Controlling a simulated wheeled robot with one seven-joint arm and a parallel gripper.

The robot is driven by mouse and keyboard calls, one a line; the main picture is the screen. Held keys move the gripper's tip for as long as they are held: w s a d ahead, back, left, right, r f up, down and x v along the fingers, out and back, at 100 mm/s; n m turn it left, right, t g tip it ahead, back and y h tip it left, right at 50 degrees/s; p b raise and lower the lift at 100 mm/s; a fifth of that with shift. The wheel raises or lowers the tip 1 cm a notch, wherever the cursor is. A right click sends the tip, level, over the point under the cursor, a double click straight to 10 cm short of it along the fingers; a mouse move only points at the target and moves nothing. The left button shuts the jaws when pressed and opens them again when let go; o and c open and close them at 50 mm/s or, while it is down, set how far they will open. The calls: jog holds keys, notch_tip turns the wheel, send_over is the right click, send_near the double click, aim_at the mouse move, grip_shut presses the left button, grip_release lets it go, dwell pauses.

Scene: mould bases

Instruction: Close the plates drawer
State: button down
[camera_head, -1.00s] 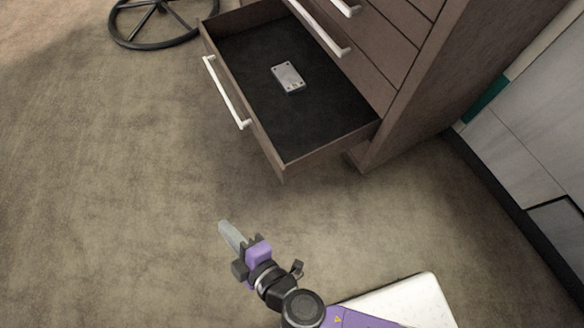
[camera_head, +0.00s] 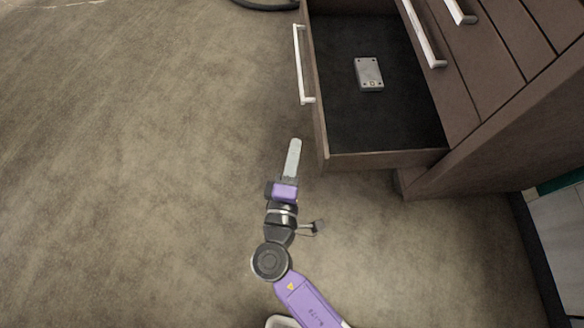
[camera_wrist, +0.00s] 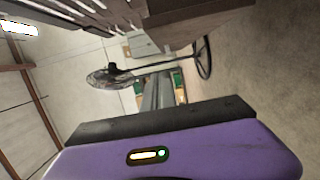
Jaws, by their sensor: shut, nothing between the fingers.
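The plates drawer (camera_head: 388,160) is the low brown drawer in the head view, pulled well out of the cabinet. A white bar handle (camera_head: 302,64) is on its front, which faces left. A small grey metal plate (camera_head: 369,74) lies flat on the dark drawer floor. My gripper (camera_head: 294,143) is shut and empty. It is in front of the drawer's near left corner in the picture, apart from the drawer, with its fingers pointing up the picture. In the wrist view the gripper fingers (camera_wrist: 158,92) also show.
The brown cabinet (camera_head: 500,130) stands on the right, with more handled drawers above. Part of a dark wheel-like ring (camera_head: 265,6) shows at the top edge. The carpet left of the drawer is clear. The wrist view shows a wheel-like base (camera_wrist: 204,58).

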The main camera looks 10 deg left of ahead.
jog(key=shift+w+d+b, duration=0.4)
jog(key=shift+w+d, duration=1.35)
jog(key=shift+d, duration=0.1)
